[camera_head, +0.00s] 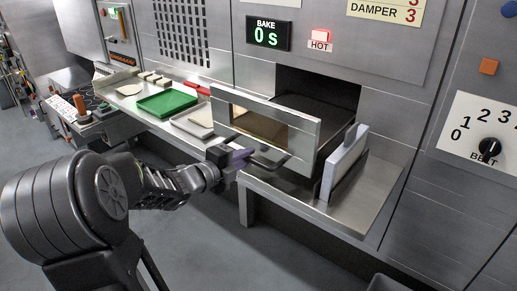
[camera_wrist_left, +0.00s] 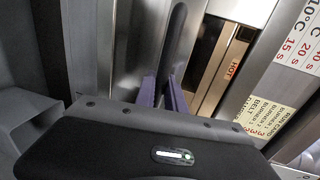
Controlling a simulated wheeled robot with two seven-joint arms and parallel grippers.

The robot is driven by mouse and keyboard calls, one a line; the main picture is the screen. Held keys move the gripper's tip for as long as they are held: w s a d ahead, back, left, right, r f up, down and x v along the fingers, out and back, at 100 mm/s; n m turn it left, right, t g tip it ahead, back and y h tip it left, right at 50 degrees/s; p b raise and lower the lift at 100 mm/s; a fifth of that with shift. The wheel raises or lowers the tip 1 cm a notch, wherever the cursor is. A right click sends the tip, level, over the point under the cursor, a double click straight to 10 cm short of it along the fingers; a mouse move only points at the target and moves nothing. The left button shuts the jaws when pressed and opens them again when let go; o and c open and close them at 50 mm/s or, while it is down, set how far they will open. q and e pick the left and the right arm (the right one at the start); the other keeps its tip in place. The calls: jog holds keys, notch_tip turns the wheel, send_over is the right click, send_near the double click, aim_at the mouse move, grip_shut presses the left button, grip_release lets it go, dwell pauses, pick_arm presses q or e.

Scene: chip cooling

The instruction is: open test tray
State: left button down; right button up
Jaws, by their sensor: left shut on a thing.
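The test tray (camera_head: 306,138) looks like a metal drawer with a windowed front panel. It stands out of a dark opening in the machine wall, under the BAKE display. A dark bar handle (camera_head: 268,161) runs along its front. My left gripper (camera_head: 241,157) is shut on this handle at its left part. In the left wrist view, the purple fingers (camera_wrist_left: 164,92) close on the dark handle (camera_wrist_left: 173,45). The inside of the tray is mostly hidden by its front panel. My right gripper is in neither view.
A pale upright block (camera_head: 343,165) stands on the metal ledge (camera_head: 366,203) just right of the tray. A green tray (camera_head: 167,103) and pale flat pieces lie on the counter to the left. A BELT knob (camera_head: 490,147) is on the right wall. The floor in front is clear.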

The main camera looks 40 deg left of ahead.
pick_arm(q)
jog(key=shift+s, duration=0.65)
jog(key=c, duration=1.4)
grip_release()
jog(key=s+r, duration=0.1)
jog(key=s, duration=0.6)
jog(key=shift+s+r, duration=0.2)
jog(key=shift+s, duration=0.1)
jog(key=shift+d, duration=0.1)
